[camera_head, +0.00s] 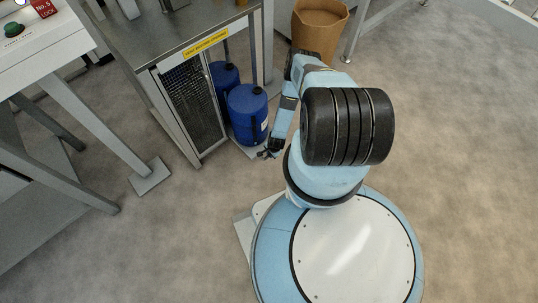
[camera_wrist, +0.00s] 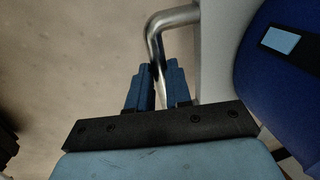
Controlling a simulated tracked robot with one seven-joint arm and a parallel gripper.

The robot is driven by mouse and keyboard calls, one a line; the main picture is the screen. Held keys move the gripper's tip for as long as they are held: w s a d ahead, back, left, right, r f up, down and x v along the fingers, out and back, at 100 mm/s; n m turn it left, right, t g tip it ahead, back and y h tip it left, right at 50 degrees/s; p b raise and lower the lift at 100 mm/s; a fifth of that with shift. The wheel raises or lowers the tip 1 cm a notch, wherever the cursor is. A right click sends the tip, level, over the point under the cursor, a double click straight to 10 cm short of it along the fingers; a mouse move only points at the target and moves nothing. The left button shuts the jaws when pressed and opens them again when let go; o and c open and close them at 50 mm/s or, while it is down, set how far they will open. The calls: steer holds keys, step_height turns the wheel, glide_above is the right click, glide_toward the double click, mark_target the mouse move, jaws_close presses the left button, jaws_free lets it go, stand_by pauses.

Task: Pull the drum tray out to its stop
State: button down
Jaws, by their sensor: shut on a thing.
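The drum tray (camera_head: 250,151) is a light grey plate low at the front of the metal cabinet. Two blue drums stand there, the front one (camera_head: 247,112) and one behind it (camera_head: 224,78). The front drum also shows at the right of the wrist view (camera_wrist: 275,75). The tray's bent metal handle (camera_wrist: 172,17) runs down between the fingers of my gripper (camera_wrist: 155,88), which is shut on it. In the head view my gripper (camera_head: 268,153) is low, at the tray's front edge. Much of the tray is hidden by the drums and my arm.
The cabinet has a mesh panel (camera_head: 190,105) and a yellow label (camera_head: 206,43). A brown bin (camera_head: 318,30) stands behind my arm. A control desk with a green button (camera_head: 14,30) is at left, its leg foot (camera_head: 149,176) on the floor. Open floor lies at front left and right.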

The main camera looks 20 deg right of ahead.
steer(key=shift+s+d, duration=0.2)
steer(key=shift+s, duration=0.25)
steer(key=c, duration=1.3)
jaws_free()
steer(key=shift+s+a, duration=0.1)
steer(key=shift+c, duration=0.2)
steer(key=shift+o, duration=1.4)
steer(key=shift+a, duration=0.15)
steer(key=a+v, duration=0.1)
steer(key=v, duration=1.2)
steer(key=shift+d+r, duration=0.35)
steer(key=shift+d, duration=0.1)
